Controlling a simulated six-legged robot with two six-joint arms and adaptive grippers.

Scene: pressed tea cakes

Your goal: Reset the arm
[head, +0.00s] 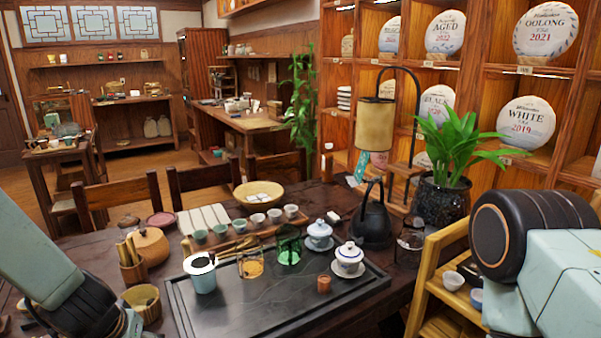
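My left arm comes in at the left edge of the head view and slopes down to a dark joint in the lower left corner; its gripper is not in view. My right arm shows at the right edge as a large black joint and a pale green link; its gripper is not in view either. Round wrapped tea cakes stand upright on the wooden shelves at the right, among them Oolong 2021 (545,28), White 2019 (526,122), Aged 2022 (446,32) and a partly hidden Black (437,103).
A black kettle (372,218), lantern (375,125) and potted plant (443,195) stand behind. A small wooden rack (436,275) is beside my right arm.

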